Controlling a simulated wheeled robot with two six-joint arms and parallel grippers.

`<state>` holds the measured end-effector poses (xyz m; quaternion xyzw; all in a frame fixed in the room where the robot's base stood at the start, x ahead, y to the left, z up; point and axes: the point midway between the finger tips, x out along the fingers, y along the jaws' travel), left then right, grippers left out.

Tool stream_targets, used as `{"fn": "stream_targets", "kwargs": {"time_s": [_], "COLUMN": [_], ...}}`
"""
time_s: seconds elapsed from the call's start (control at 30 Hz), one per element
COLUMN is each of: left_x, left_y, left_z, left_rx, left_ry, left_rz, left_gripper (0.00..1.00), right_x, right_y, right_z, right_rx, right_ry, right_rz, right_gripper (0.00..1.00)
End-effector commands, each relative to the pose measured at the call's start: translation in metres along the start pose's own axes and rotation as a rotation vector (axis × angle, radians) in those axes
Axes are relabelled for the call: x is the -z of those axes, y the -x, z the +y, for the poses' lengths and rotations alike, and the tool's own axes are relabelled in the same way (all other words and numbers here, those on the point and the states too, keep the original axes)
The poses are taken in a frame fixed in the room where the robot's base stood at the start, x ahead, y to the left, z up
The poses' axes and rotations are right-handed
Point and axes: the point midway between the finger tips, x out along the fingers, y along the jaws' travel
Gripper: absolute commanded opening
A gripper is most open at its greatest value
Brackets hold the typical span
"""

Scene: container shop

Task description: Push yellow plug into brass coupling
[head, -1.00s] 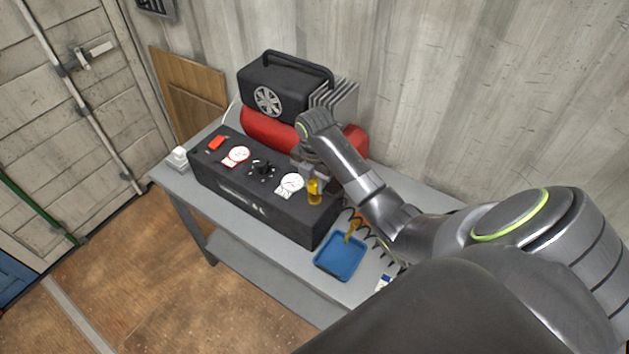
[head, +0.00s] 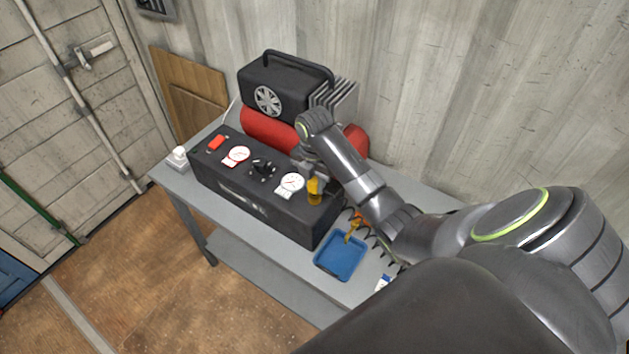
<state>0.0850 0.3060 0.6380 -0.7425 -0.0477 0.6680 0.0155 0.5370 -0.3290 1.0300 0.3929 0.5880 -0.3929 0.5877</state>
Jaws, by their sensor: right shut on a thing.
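The yellow plug (head: 313,184) is at the right end of the black panel box's top, beside the right white gauge. My right gripper (head: 314,177) is shut on the plug and reaches it from above and behind. The brass coupling (head: 315,199) shows as a small gold piece directly below the plug, on the box. The plug and coupling look lined up and close together; I cannot tell how deep the plug sits. My left gripper is not in view.
The black box (head: 250,205) with gauges, a knob and a red switch stands on a grey table (head: 283,262). A black and red compressor (head: 270,125) stands behind it. A blue tray (head: 340,258) and a coiled black hose (head: 372,240) lie to the right.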

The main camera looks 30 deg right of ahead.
Motion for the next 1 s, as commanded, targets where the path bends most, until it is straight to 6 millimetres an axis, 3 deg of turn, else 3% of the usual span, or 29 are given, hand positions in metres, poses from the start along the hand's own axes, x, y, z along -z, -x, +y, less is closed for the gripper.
{"fn": "stream_targets", "kwargs": {"time_s": [0.77, 0.8, 1.0], "left_x": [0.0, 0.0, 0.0], "left_y": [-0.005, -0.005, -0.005], "left_z": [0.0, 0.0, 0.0], "left_rx": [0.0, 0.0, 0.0], "left_ry": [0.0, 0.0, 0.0], "left_rz": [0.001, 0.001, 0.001], "left_gripper": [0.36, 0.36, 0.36], "right_x": [0.0, 0.0, 0.0], "right_y": [-0.012, -0.012, -0.012], "right_z": [0.0, 0.0, 0.0], "right_rx": [0.0, -0.001, 0.0], "right_ry": [0.0, 0.0, 0.0], "right_rz": [0.0, 0.0, 0.0], "right_gripper": [0.07, 0.29, 0.52]}}
